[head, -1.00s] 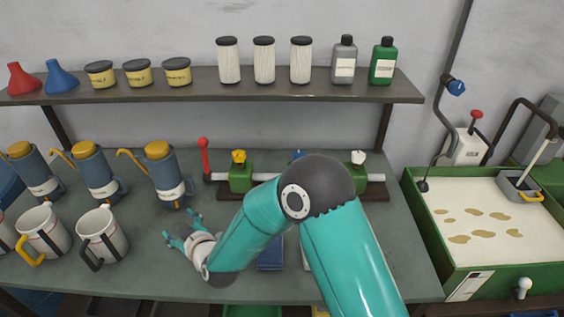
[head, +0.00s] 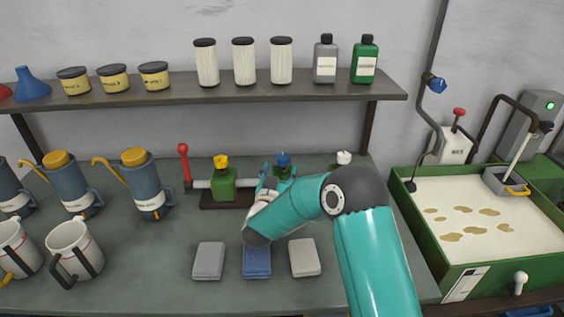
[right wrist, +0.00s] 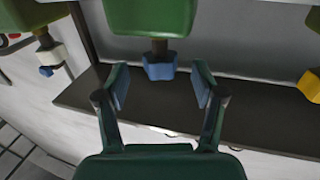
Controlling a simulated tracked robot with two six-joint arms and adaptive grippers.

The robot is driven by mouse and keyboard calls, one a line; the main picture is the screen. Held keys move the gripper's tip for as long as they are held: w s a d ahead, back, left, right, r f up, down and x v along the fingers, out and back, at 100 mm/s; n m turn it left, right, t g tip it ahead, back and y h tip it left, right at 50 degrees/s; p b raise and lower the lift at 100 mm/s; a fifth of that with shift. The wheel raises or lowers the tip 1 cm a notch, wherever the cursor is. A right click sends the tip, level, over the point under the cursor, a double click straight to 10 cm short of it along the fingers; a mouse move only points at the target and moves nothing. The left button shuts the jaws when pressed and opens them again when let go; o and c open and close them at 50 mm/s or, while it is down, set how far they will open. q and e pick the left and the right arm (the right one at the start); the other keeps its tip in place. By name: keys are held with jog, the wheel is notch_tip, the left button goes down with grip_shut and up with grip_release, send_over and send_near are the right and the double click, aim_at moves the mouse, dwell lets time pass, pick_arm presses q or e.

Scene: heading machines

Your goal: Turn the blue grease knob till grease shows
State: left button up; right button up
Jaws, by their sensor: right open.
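The blue grease knob (head: 284,158) sits on the middle green block of a rail at the back of the bench. It also shows in the right wrist view (right wrist: 160,67), on the green block (right wrist: 150,16). My right gripper (head: 274,177) is open at this block, its arm partly hiding the block and rail. In the right wrist view the open fingers (right wrist: 160,88) point at the blue knob, one on each side and apart from it. No grease shows at the knob. My left gripper is not in view.
A yellow knob (head: 221,161) and a white knob (head: 344,157) flank the blue one. A red lever (head: 184,162) stands at the rail's left end. Grey (head: 208,260), blue (head: 257,262) and pale (head: 304,257) pads lie in front. A shelf (head: 200,92) hangs above.

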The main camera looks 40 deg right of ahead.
aim_at(281, 166)
jog(key=p+x, duration=0.1)
jog(key=x, duration=0.4)
jog(key=shift+w, duration=0.15)
